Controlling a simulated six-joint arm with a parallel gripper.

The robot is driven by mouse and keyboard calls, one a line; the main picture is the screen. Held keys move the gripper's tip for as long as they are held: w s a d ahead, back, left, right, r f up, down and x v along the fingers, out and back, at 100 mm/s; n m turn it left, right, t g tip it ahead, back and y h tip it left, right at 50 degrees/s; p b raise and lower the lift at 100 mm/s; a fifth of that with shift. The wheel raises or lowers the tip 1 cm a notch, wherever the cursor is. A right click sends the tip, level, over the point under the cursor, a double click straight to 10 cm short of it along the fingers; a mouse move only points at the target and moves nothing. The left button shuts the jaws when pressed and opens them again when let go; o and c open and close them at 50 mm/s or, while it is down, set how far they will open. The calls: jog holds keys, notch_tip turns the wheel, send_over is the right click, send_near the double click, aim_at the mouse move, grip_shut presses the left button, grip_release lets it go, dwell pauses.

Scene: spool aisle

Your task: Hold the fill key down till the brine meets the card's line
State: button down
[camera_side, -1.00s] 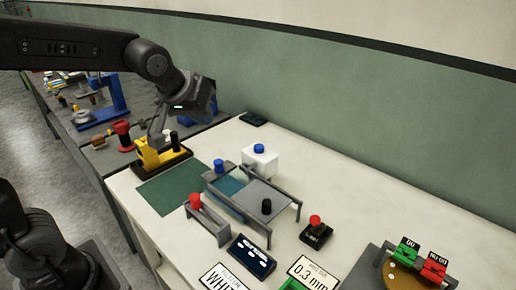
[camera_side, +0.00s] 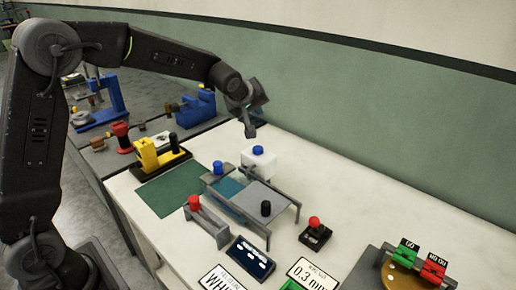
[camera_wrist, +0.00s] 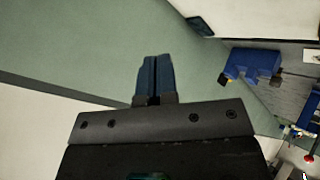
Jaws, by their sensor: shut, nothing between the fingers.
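My gripper (camera_side: 250,132) is shut and empty, in the air above and just behind a white box with a blue button (camera_side: 258,151). Its closed fingers show in the wrist view (camera_wrist: 154,80). A grey frame holds a blue-tinted see-through part (camera_side: 229,187); I cannot tell if this is the brine. A blue knob (camera_side: 218,167), a red knob (camera_side: 194,202) and a black knob (camera_side: 266,208) stand around the frame. A black box with a red button (camera_side: 315,234) stands to the right. I cannot tell which is the fill key, and no card's line is readable.
A yellow tool on a black base (camera_side: 148,154) and a green mat (camera_side: 170,189) lie left. A dark blue panel (camera_side: 250,257), a card reading "0.3 mm" (camera_side: 312,273) and green and red blocks (camera_side: 433,267) are at the front. The white table (camera_side: 350,200) is clear toward the back right.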

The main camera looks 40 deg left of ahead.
aim_at(256, 148)
jog(key=shift+f, duration=0.1)
jog(key=shift+f, duration=4.3)
jog(key=shift+f, duration=0.15)
jog(key=shift+f, duration=0.25)
jog(key=shift+s+f, duration=0.1)
jog(key=shift+f, duration=0.55)
dwell(2.6)
